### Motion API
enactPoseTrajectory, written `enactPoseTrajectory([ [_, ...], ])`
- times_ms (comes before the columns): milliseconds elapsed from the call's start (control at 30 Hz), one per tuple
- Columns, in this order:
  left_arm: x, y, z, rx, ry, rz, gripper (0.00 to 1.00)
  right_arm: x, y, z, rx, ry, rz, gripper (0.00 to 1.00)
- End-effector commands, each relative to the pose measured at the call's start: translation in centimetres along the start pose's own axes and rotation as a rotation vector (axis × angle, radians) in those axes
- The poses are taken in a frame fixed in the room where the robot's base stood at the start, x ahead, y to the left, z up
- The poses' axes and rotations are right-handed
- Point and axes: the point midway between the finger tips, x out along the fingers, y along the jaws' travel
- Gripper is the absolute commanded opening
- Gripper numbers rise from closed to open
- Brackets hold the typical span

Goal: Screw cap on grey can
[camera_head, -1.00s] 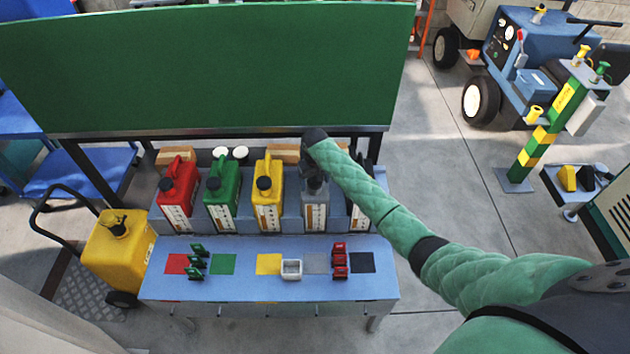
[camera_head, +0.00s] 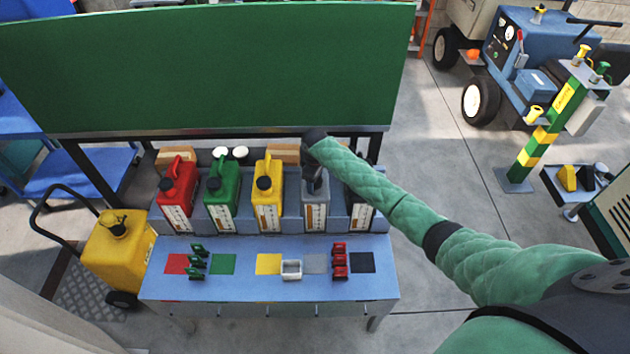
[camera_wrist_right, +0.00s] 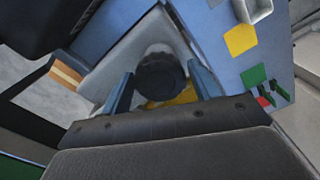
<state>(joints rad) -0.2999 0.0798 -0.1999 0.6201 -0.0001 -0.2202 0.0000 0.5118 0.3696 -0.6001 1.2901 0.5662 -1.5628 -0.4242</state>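The grey can (camera_head: 316,212) stands in the rack behind the blue bench, between the yellow can and the rightmost can. My right gripper (camera_head: 316,182) is above its top and hides part of it. In the right wrist view the grey can (camera_wrist_right: 112,68) lies under a round black cap (camera_wrist_right: 160,76). The blue fingers of my right gripper (camera_wrist_right: 161,70) stand apart on either side of the cap, with gaps showing. I cannot tell how firmly the cap sits on the neck. My left gripper is not in view.
Red (camera_head: 178,190), green (camera_head: 222,190) and yellow (camera_head: 268,190) cans stand to the left in the same rack. The bench (camera_head: 230,290) holds coloured squares, small red and green items and a white tray (camera_head: 291,270). A green panel (camera_head: 210,70) rises behind.

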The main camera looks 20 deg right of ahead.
Motion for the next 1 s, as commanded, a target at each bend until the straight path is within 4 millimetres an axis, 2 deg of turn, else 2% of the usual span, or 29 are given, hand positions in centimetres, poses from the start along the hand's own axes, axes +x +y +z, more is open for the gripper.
enactPoseTrajectory([
  [33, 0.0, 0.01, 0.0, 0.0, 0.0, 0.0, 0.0, 0.0, -0.01, 0.0, 0.0, 0.0, 0.0, 0.52],
  [167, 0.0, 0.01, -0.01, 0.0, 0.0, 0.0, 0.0, 0.01, -0.02, 0.0, 0.001, 0.0, 0.0, 0.26],
  [200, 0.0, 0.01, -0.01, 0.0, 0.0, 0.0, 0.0, 0.01, -0.02, 0.0, 0.001, 0.0, 0.0, 0.23],
  [367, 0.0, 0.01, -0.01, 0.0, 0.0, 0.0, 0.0, 0.06, -0.14, -0.07, 0.064, 0.0, -0.002, 0.22],
  [1000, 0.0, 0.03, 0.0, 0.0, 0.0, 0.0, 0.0, 0.15, -0.2, -0.11, 0.824, 0.0, -0.004, 0.22],
])
